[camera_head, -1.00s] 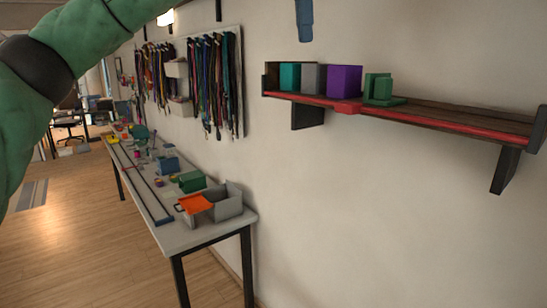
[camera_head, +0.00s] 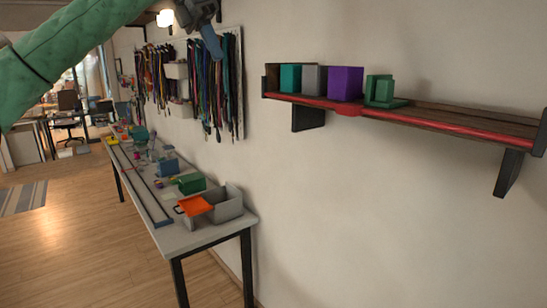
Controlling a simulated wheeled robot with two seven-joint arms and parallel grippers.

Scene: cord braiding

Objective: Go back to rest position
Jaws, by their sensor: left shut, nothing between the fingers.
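My left arm reaches in from the upper left, in a green sleeve. My left gripper (camera_head: 210,40) is at the top of the view, in front of the wall and the hanging cords. Its fingers are shut and hold nothing. It is well above the table and to the left of the wall shelf. My right gripper does not show.
A wall shelf (camera_head: 440,122) with a red front edge holds teal, grey and purple boxes (camera_head: 345,83) and a green block. A long table (camera_head: 195,238) along the wall carries a grey bin (camera_head: 229,205) and an orange piece. Cords (camera_head: 210,85) hang behind.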

